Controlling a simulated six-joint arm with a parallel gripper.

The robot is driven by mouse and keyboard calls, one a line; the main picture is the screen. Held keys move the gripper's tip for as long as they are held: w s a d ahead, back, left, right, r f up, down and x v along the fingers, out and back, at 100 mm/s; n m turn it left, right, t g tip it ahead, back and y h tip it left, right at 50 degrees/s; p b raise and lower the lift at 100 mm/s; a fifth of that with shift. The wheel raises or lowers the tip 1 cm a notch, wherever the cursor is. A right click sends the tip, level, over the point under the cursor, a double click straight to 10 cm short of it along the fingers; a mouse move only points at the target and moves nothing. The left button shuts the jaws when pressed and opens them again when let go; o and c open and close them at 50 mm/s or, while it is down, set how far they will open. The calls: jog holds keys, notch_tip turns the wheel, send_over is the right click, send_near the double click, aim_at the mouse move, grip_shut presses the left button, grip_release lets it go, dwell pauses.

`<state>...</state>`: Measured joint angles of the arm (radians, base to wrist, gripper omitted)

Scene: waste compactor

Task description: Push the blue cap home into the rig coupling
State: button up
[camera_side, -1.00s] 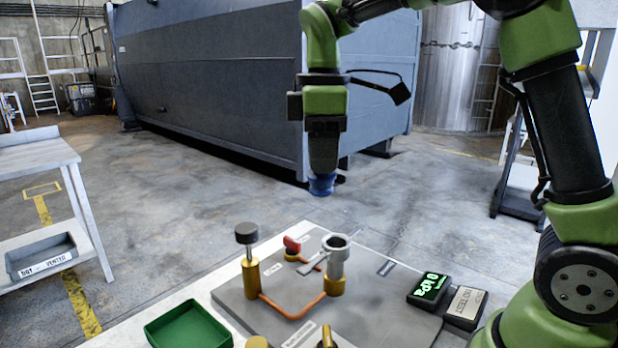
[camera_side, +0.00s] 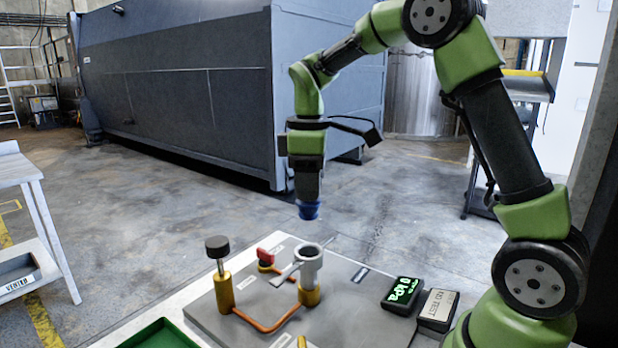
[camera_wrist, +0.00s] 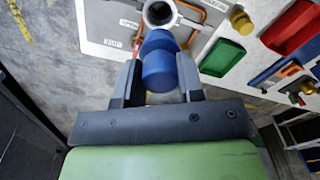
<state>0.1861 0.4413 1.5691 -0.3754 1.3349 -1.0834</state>
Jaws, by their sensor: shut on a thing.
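The blue cap (camera_side: 309,211) is between the fingers of my gripper (camera_side: 307,194), which is shut on it. In the wrist view the cap (camera_wrist: 158,70) shows as a rounded blue body between the two dark fingers (camera_wrist: 158,88). The rig coupling (camera_side: 309,268) is a pale grey, open-topped cylinder on a brass base. The cap hangs above the coupling and apart from it in the side view. In the wrist view the open ring of the coupling (camera_wrist: 158,12) lies just beyond the cap, partly hidden by it.
The coupling stands on a grey board (camera_side: 245,325) with copper pipe, a dark-topped brass post (camera_side: 217,248) and a red-handled valve (camera_side: 266,256). A green-lit display (camera_side: 402,291) and a labelled box (camera_side: 438,307) sit at right. A green tray (camera_side: 160,336) is at front left.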

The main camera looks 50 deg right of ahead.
aim_at(309, 213)
jog(key=shift+f, duration=2.85)
jog(key=shift+f, duration=1.85)
jog(key=shift+c, duration=0.3)
jog(key=o, duration=1.3)
jog(key=shift+r, duration=3.55)
